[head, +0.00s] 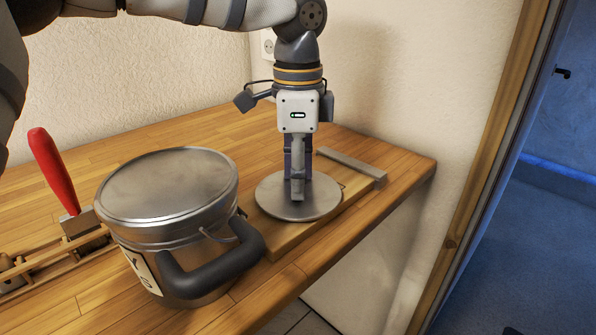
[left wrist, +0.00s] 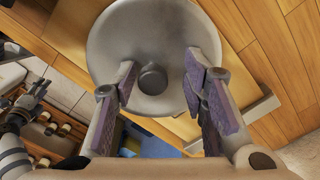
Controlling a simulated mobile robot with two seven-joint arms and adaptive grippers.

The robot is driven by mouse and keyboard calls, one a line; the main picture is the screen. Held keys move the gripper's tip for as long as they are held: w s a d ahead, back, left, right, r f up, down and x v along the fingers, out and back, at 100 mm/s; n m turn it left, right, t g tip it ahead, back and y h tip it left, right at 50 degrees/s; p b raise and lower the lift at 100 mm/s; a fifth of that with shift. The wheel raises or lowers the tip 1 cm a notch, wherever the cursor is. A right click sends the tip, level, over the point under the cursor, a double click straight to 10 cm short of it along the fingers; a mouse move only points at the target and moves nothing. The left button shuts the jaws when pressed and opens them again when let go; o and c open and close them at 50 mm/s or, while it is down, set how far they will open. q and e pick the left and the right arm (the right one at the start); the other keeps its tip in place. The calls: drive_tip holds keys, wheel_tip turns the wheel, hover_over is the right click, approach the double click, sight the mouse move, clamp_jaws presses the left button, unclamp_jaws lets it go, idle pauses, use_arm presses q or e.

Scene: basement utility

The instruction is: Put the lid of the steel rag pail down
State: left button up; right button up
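The steel lid (head: 270,207) is a flat round disc lying on a wooden board on the bench. In the left wrist view the lid (left wrist: 120,35) shows a dark round knob (left wrist: 152,79) at its middle. My left gripper (head: 298,196) points down over the lid; its fingers (left wrist: 160,78) are spread either side of the knob, with gaps showing. The steel rag pail (head: 190,235) stands upright left of the lid, with a dark handle facing front. Its top looks like a flat metal disc. What seems to be my right gripper (left wrist: 30,108) shows small at the left wrist view's left edge.
The wooden board (head: 292,237) has a grey metal bar (head: 350,165) along its far side. A red-handled tool (head: 54,170) stands left of the pail. The wall is close behind; the bench ends at the right, beside a doorway. Bare bench top lies behind the pail.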

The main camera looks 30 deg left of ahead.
use_arm(q)
wheel_tip(320, 180, up, 12)
drive_tip(key=shift+r, duration=0.2)
idle(0.5)
